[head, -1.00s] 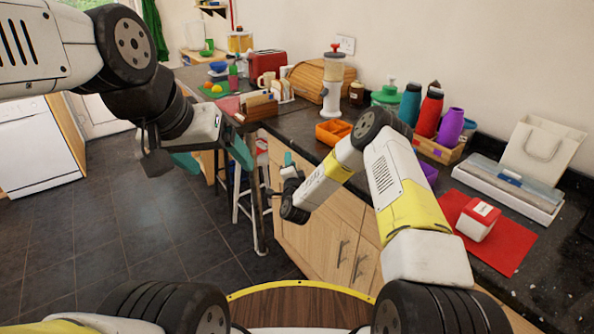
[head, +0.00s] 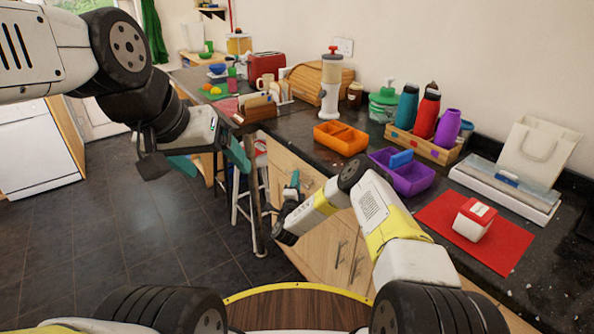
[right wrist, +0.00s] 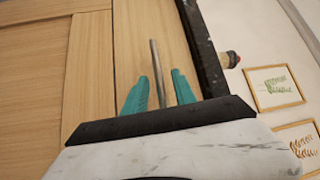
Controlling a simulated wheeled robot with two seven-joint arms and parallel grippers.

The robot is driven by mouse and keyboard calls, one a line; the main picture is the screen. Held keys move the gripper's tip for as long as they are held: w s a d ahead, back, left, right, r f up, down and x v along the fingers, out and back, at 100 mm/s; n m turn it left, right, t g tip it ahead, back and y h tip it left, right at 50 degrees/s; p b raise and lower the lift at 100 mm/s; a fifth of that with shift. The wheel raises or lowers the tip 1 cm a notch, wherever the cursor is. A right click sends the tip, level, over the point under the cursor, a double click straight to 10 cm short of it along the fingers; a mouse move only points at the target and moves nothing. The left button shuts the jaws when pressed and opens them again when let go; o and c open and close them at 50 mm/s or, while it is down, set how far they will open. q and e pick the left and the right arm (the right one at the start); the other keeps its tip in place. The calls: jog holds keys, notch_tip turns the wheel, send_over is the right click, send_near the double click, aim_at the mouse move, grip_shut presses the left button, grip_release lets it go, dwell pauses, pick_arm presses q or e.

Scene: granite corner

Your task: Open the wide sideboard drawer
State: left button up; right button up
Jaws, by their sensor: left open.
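The wooden sideboard (head: 318,240) stands under the dark worktop, to the right of centre in the head view. In the right wrist view its wide drawer front (right wrist: 135,35) lies just below the worktop edge and looks shut. A straight metal bar handle (right wrist: 155,62) runs out from between the teal fingers of my right gripper (right wrist: 160,85). These fingers are apart, with a gap on each side of the bar. In the head view my right gripper (head: 291,192) is at the sideboard front, partly hidden by its arm. My left gripper (head: 212,160) is open and empty over the floor.
The worktop holds an orange caddy (head: 340,137), a purple caddy (head: 415,182), a bottle crate (head: 425,147) and a red mat (head: 490,245) with a small box. Stools (head: 245,190) stand left of the sideboard. Lower doors have bar handles (head: 340,253). The floor at left is clear.

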jog(key=shift+w, duration=0.25)
jog(key=shift+c, duration=0.2)
grip_shut()
dwell(1.1)
